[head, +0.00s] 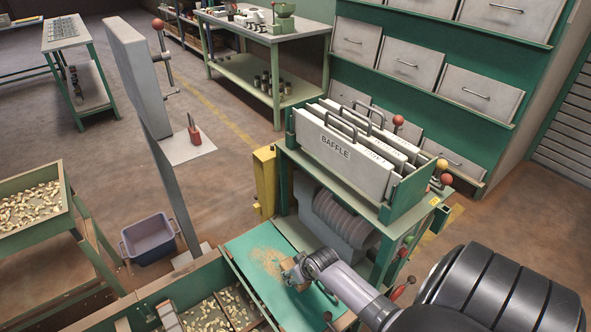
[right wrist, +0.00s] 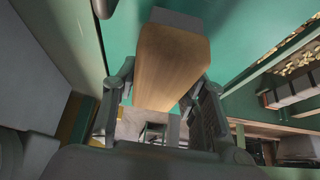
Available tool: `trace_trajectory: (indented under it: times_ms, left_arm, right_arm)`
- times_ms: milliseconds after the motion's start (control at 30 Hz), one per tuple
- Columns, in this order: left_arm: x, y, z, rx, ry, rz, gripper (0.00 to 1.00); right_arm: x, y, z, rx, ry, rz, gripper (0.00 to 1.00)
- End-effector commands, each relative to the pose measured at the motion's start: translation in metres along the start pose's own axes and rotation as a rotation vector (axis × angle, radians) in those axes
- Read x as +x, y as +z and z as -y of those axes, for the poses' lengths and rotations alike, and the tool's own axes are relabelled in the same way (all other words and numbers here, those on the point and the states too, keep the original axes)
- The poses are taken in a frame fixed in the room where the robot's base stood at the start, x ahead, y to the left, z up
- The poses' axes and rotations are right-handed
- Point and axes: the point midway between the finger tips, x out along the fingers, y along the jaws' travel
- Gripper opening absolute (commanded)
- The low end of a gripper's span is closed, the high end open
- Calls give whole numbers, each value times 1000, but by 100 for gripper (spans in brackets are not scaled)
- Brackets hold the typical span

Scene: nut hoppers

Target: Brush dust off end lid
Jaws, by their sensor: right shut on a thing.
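The green end lid (head: 262,293) slopes at the bottom middle of the head view, over the end of the nut trough. A patch of tan dust (head: 266,258) lies on its upper part. My right gripper (head: 298,270) is shut on a brush with a wooden block, just right of the dust. In the right wrist view the brush's wooden block (right wrist: 170,65) sits between the two fingers, against green behind. My left gripper is not in view.
A rack of white baffle plates (head: 345,152) stands behind and right of my right gripper. A yellow post (head: 264,182) rises behind the lid. The trough (head: 195,308) with nuts is at lower left. A grey-blue bin (head: 148,240) stands on the floor left.

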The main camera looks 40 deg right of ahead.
Motion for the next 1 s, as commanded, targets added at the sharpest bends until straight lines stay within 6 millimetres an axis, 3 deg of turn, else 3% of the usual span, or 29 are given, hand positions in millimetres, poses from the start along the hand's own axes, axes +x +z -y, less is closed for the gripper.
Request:
trace_trajectory:
  times_ms: [1000]
  left_arm:
    - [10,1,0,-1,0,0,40]
  right_arm:
    - [14,8,0,0,0,-1,17]
